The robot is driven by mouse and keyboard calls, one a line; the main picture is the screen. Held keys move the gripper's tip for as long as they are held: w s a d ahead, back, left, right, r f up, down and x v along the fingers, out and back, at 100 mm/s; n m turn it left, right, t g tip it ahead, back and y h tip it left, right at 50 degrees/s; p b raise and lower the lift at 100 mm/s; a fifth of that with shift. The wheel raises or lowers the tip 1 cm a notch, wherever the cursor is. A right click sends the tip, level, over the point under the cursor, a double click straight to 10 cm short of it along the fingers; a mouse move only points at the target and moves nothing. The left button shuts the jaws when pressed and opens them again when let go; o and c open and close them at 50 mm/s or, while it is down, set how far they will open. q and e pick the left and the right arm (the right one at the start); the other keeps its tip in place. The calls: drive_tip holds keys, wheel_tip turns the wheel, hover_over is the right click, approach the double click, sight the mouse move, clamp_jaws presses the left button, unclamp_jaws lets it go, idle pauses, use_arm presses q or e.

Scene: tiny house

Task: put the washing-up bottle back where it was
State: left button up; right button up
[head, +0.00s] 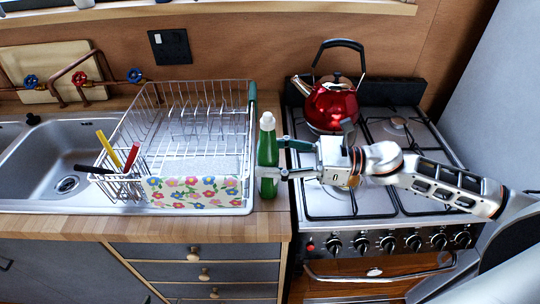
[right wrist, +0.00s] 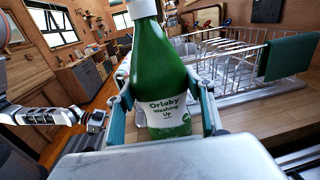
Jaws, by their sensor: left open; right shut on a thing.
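The green washing-up bottle (head: 268,148) with a white cap is upright over the wooden strip between the dish rack and the stove. My right gripper (head: 280,158) reaches it from the right and is shut around its body. In the right wrist view the bottle (right wrist: 165,75) sits between the two fingers, with its white label facing the camera. I cannot tell whether its base touches the counter. My left gripper (right wrist: 92,119) shows at the left of the right wrist view, open and away from the bottle; it is not in the head view.
A wire dish rack (head: 185,115) with a flowered cloth (head: 195,192) stands just left of the bottle. A red kettle (head: 332,103) stands on the stove (head: 425,195) behind my right arm. The sink (head: 38,160) is at the left. Bare counter (head: 240,228) lies in front.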

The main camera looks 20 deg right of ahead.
idle(0.3)
drive_tip(key=o, duration=1.6)
drive_tip(key=shift+f, duration=0.1)
drive_tip(key=shift+r, duration=0.25)
drive_tip(key=shift+b+v, duration=1.4)
drive_tip(key=shift+v, duration=4.6)
drive_tip(key=shift+f, duration=0.15)
